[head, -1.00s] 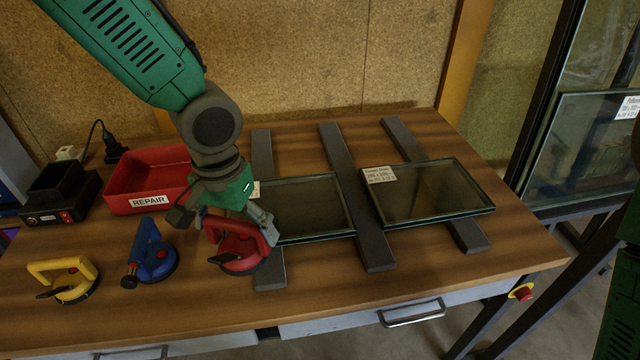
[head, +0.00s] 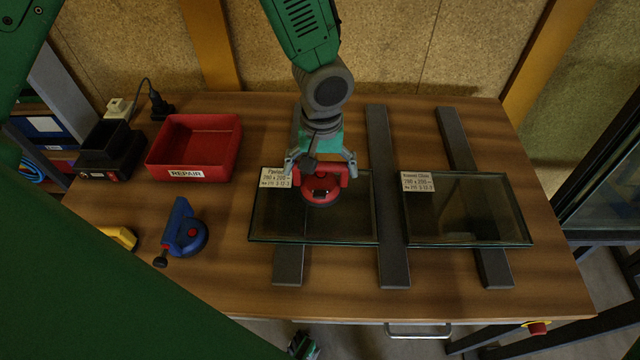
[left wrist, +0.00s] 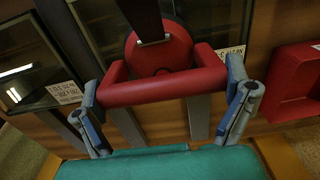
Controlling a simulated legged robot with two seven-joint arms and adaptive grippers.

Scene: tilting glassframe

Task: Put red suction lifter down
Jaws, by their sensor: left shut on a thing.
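The red suction lifter (head: 321,190) is over the left glass pane (head: 275,222) in the head view, near the pane's upper middle. I cannot tell whether its cup touches the glass. My left gripper (head: 320,168) is shut on the lifter's handle from above. In the left wrist view, the red handle (left wrist: 160,88) lies crosswise between the two fingers, with the round cup beyond it. The right glass pane (head: 465,215) lies apart, to the right. My right gripper is not in view.
Dark support bars (head: 394,265) lie under the panes. A blue lifter (head: 188,232) and a partly hidden yellow lifter (head: 122,236) stand at left. The red REPAIR tray (head: 195,148) is behind them. Bare wooden table (head: 230,280) shows in front of the left pane.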

